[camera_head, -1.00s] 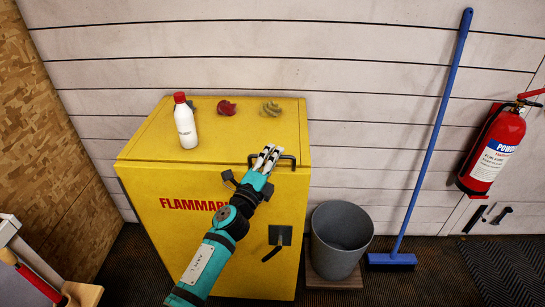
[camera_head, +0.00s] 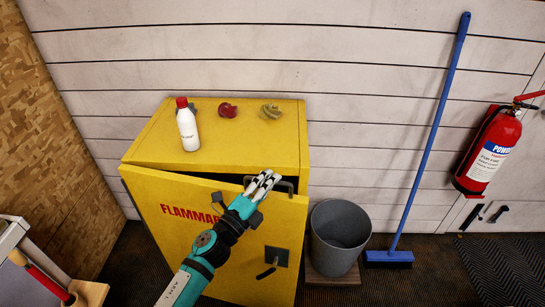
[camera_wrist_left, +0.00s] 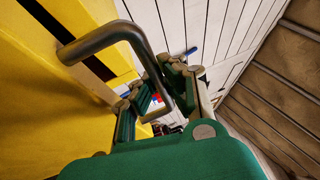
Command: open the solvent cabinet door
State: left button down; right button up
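The yellow solvent cabinet (camera_head: 165,145) stands against the wall, with red "FLAMMABLE" lettering partly hidden by my arm. Its front door (camera_head: 275,223) is ajar; a dark gap shows below the top, wider toward the right. The black bar handle (camera_head: 288,183) is at the door's upper right. In the left wrist view the curved handle (camera_wrist_left: 105,38) runs down between the fingers of the gripper (camera_wrist_left: 163,85). My right gripper is not in view.
A white bottle with red cap (camera_head: 187,128), a red item (camera_head: 228,110) and a tan item (camera_head: 270,111) rest on the cabinet. A grey bin (camera_head: 339,238), blue broom (camera_head: 428,150) and red extinguisher (camera_head: 490,152) are to the right.

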pick_arm(q)
jog(key=s+a+m+g+h, duration=0.2)
jog(key=s+a+h, duration=0.1)
jog(key=s, duration=0.6)
jog(key=shift+s+f+g+p, duration=0.2)
jog(key=shift+s+g+p, duration=0.1)
jog(key=shift+g+p, duration=0.15)
jog(key=c, duration=1.6)
grip_release()
jog(key=shift+c, duration=0.2)
jog(key=v, duration=1.2)
jog(key=shift+f, duration=0.1)
